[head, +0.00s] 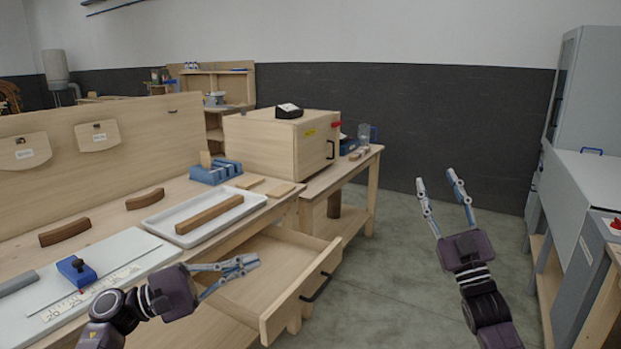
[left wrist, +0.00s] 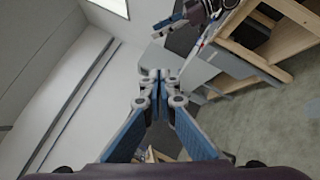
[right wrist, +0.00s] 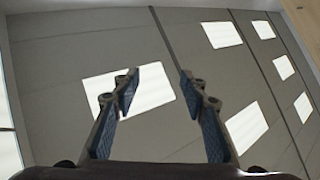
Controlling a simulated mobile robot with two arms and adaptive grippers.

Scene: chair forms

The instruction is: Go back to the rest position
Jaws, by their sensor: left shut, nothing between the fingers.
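My left gripper (head: 250,264) is in front of the workbench, above the open drawer (head: 285,300). Its fingers are shut with nothing between them; the closed tips also show in the left wrist view (left wrist: 158,78). My right gripper (head: 436,176) points upward over the open floor to the right of the bench. Its fingers are spread apart and empty, and the right wrist view (right wrist: 158,80) shows the gap between them with only the ceiling behind.
A white tray (head: 232,214) with a wooden bar (head: 209,214) stands on the bench above the drawer. A wooden box (head: 270,145) stands on the table behind. A grey cabinet (head: 590,190) is at the right. The floor (head: 400,250) between is clear.

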